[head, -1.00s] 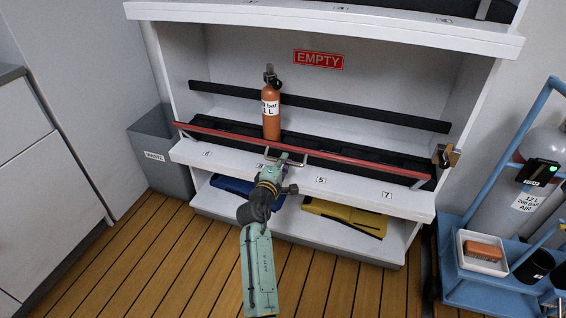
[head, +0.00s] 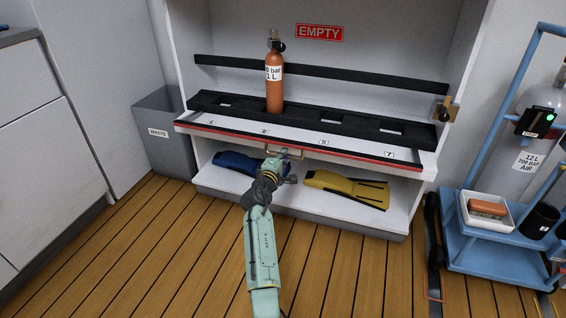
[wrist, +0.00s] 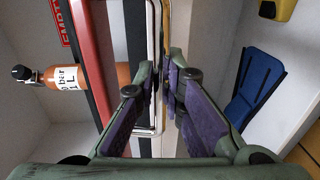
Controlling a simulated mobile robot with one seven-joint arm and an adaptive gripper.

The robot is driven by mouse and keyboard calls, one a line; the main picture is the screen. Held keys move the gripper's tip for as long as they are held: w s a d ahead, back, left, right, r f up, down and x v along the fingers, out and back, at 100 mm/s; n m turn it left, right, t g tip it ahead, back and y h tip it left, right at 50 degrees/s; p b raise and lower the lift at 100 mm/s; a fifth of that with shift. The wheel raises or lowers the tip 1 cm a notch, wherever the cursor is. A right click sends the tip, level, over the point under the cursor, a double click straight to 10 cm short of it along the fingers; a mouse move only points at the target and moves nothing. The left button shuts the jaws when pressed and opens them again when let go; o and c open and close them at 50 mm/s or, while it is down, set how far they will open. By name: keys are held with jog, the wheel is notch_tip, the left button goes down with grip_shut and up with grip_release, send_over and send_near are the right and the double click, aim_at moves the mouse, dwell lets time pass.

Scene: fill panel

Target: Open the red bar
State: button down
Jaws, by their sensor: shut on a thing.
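The red bar (head: 350,161) lies low along the front edge of the white shelf, below the numbered slots. It also shows as a red strip in the wrist view (wrist: 92,50). A thin metal handle (head: 298,152) sticks out from the bar's middle. My gripper (head: 282,158) is shut on this handle, in front of the shelf. In the wrist view, the fingers of my gripper (wrist: 161,84) stand on both sides of the metal handle (wrist: 154,35). An orange bottle (head: 274,92) stands upright on the shelf behind the bar.
A brass latch (head: 446,109) sits at the rack's right side. Blue (head: 235,163) and yellow (head: 345,189) fins lie on the lower shelf. A waste bin (head: 163,140) stands left, a blue cart (head: 500,260) right. The wooden floor in front is clear.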

aim_at(283, 142)
jog(key=shift+w+f+b, duration=0.15)
jog(key=shift+f+b, duration=0.45)
jog(key=shift+f, duration=0.05)
jog(key=c, duration=1.7)
grip_release()
jog(key=shift+o, duration=0.2)
notch_tip(283, 142, up, 10)
jog(key=shift+r, duration=0.1)
